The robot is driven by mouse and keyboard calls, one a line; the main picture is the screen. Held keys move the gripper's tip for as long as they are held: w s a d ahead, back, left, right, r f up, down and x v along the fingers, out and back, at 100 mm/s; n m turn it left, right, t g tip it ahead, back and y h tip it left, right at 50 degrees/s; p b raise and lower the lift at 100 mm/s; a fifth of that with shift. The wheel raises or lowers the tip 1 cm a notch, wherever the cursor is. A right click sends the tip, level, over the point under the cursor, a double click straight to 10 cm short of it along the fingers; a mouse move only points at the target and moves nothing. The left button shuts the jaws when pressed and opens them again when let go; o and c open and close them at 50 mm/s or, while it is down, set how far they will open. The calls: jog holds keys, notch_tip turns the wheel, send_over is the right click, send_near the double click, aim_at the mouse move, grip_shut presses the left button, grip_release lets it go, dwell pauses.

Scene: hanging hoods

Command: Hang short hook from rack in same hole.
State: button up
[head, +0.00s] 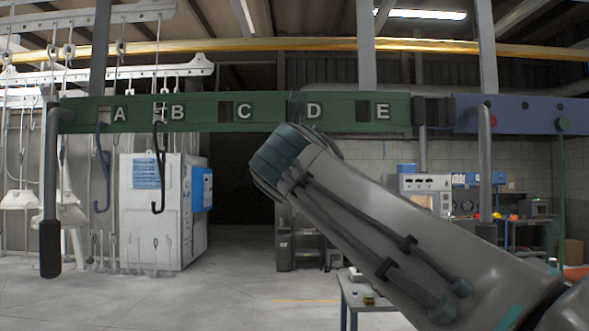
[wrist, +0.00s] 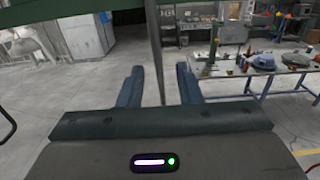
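A dark green rack bar (head: 262,112) lettered A to E spans the head view, with a square hole beside each letter. A blue hook (head: 101,170) hangs at the hole by A. A black hook (head: 159,180) hangs at the hole by B. The two look similar in length, so I cannot tell which is the short one. My arm rises from the lower right toward the bar near D, hiding my gripper in the head view. In the wrist view my gripper (wrist: 159,86) has its two fingers apart, with no hook visible between them. A thin vertical post shows in the gap.
A grey rod with a black grip (head: 50,250) hangs from the bar's left end; another rod (head: 485,150) hangs at right. A blue panel (head: 520,115) adjoins the bar. A worktable with tools (wrist: 282,70) stands at right in the wrist view. A white cabinet (head: 155,225) stands behind the hooks.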

jog(key=s+b, duration=0.3)
jog(key=s, duration=1.1)
jog(key=shift+a, duration=0.2)
jog(key=w+d+f+m+g+h+b, duration=0.1)
jog(key=d+f+m+g, duration=0.35)
jog(key=f+m, duration=0.75)
jog(key=w+d+f+m+g, duration=0.1)
jog(key=d+f+m+g, duration=0.4)
jog(key=f, duration=1.4)
jog(key=s+d+f+m+g, duration=0.1)
jog(key=s+f+m, duration=0.3)
jog(key=f+m, duration=0.2)
jog(key=s+d+f+m+g+y, duration=0.1)
jog(key=s+f+m, duration=0.3)
jog(key=f, duration=0.5)
jog(key=s+d+f+m+g, duration=0.2)
jog(key=s+f+m, duration=0.1)
jog(key=f+m, duration=0.4)
jog(key=shift+s+d+f+m+g+y+b, duration=0.3)
jog(key=shift+s+d+m+g, duration=0.1)
jog(key=shift+m, duration=0.4)
jog(key=shift+s+d, duration=0.1)
